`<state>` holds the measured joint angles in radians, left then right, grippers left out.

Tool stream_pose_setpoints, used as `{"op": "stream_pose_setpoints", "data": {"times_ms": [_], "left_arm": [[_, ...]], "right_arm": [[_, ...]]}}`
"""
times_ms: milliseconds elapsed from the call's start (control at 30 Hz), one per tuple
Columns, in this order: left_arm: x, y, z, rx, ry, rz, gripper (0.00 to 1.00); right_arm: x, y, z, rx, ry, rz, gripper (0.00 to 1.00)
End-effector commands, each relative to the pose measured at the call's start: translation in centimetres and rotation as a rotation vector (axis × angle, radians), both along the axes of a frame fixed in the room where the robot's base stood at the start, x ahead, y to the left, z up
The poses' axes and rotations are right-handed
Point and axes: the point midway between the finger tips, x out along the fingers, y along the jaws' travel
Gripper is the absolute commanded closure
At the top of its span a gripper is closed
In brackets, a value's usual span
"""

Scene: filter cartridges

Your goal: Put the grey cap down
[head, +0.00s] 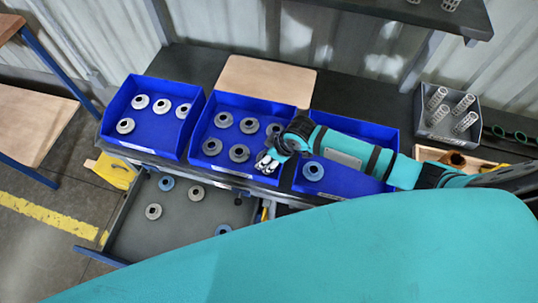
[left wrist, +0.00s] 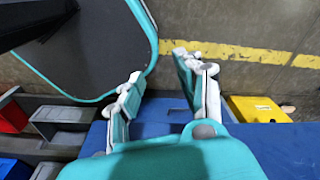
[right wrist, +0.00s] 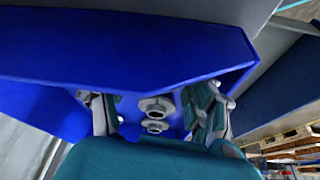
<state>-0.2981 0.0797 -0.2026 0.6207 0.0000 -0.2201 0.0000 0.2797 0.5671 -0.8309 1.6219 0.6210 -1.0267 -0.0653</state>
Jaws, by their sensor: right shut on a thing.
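My right gripper (head: 266,161) is over the front part of the middle blue bin (head: 231,178). In the right wrist view its fingers (right wrist: 156,110) stand either side of a grey cap (right wrist: 156,106), with a second round grey part (right wrist: 154,126) just below it. The gripper is shut on a grey cap, but its contact with the fingers is hard to see. Several grey caps (head: 249,126) lie in the middle bin. My left gripper (left wrist: 163,75) is open and empty in the left wrist view, away from the bins, and is not visible in the head view.
A left blue bin (head: 195,119) holds several light caps. A right blue bin (head: 385,136) shows one bluish cap (head: 313,171). An open grey drawer (head: 120,235) below holds loose caps. A tan board (head: 268,75) lies behind.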

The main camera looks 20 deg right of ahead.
Motion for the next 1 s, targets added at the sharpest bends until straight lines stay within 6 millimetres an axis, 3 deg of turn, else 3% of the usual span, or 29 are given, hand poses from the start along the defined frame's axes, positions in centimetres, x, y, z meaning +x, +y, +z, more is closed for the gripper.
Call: {"op": "stream_pose_setpoints", "data": {"times_ms": [367, 400, 567, 833, 1000], "left_arm": [[-0.1, -0.1, -0.1, -0.001, 0.001, 0.001, 0.64], [-0.1, -0.1, -0.1, -0.001, 0.002, 0.002, 0.64], [-0.2, 0.0, -0.1, 0.0, 0.002, 0.003, 0.64], [-0.2, 0.0, -0.1, 0.0, 0.003, 0.004, 0.64], [-0.2, 0.0, -0.2, 0.0, 0.003, 0.004, 0.64]], "right_arm": [[0.0, 0.0, -0.5, 0.0, 0.0, 0.0, 0.6], [0.0, 0.0, -0.6, 0.0, 0.0, 0.0, 0.39], [0.0, 0.0, -0.5, 0.0, 0.0, 0.0, 0.18], [0.0, 0.0, -0.4, 0.001, -0.001, 0.0, 0.17], [-0.2, -0.3, 0.9, 0.001, -0.003, 0.001, 0.17]]}}
